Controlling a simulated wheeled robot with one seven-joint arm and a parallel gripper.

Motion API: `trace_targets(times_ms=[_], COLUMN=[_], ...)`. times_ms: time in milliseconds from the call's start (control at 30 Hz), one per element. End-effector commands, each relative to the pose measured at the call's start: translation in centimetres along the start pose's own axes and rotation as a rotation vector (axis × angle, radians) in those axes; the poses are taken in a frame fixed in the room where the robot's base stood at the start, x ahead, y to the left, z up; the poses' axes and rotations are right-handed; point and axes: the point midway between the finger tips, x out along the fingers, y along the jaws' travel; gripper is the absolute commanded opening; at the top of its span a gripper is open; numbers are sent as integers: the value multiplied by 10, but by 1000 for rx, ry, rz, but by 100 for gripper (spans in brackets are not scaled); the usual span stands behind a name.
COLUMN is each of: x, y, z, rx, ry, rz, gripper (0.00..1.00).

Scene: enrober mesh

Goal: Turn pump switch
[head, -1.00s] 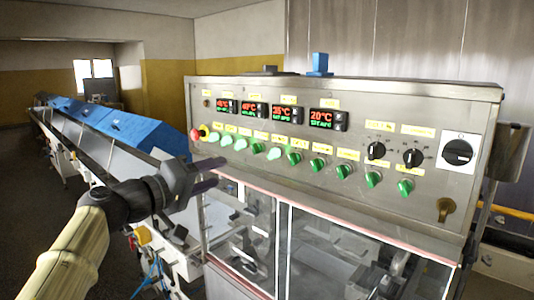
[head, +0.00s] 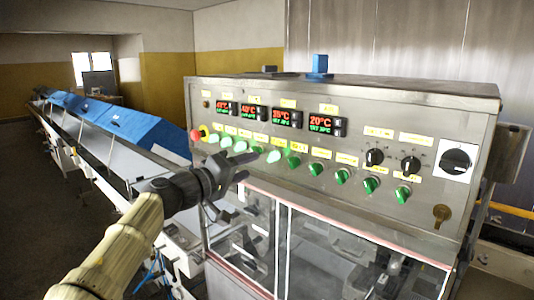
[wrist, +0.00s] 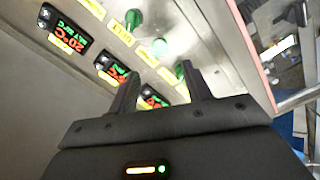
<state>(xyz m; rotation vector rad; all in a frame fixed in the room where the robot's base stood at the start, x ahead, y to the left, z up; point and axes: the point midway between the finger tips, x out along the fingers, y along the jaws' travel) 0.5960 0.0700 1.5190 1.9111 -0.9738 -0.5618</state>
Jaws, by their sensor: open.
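A row of green rotary switches (head: 317,169) runs along the front of the steel control panel (head: 230,105). The left ones, such as one lit switch (head: 274,156), glow pale green; those further right are darker. The labels are too small to read, so I cannot tell which is the pump switch. My gripper (head: 243,172) is open and empty, in front of the panel just below the left switches. In the wrist view its fingers (wrist: 160,75) point at the row. A lit switch (wrist: 160,47) shows beyond the gap, and a green switch (wrist: 181,69) shows by the right fingertip.
Several temperature displays (head: 287,118) sit above the switches. A red emergency button (head: 195,135) is at the panel's left end. Black knobs (head: 375,157) and a black rotary switch (head: 456,161) are at right. Below are clear guard panels (head: 340,250); a conveyor with blue covers (head: 135,128) runs left.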

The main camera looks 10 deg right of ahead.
Motion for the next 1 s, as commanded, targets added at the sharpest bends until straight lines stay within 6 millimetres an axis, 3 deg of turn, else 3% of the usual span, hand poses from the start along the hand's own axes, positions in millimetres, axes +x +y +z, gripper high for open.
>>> trace_targets(times_ms=[400,800,833,1000], x=[70,80,80,80], y=[2,-1,-1,0], z=[-1,0,0,0], rx=[-1,0,0,0], ry=[-2,0,0,0], rz=[1,-1,-1,-1], gripper=[49,49,47,14])
